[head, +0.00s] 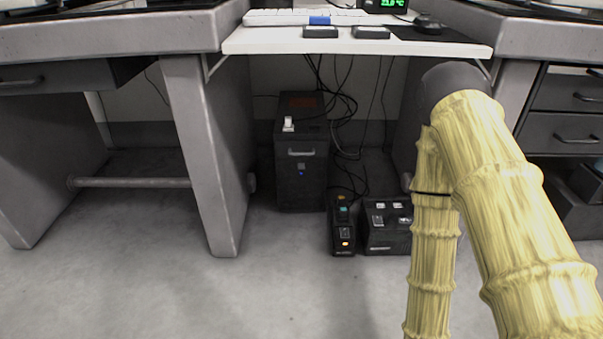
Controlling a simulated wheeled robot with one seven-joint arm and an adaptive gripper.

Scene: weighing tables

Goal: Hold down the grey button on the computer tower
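A black computer tower (302,192) stands on the floor under the middle white tabletop. Its front face is toward me, with a light handle bar (301,152) across its upper part. Below the handle is a small grey button (301,166), with a small blue light under it. Whether the button is pressed in cannot be seen at this size. My yellow, bamboo-patterned arm is at the right, bent at a dark joint, with its lower links running out of the bottom edge. My gripper is not in view.
A slim black box (343,243) with an orange light and a wider black box (388,236) with white switches stand at the tower's right front. Cables hang behind. A thick grey table leg (212,155) stands left. The floor (270,290) before the tower is clear.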

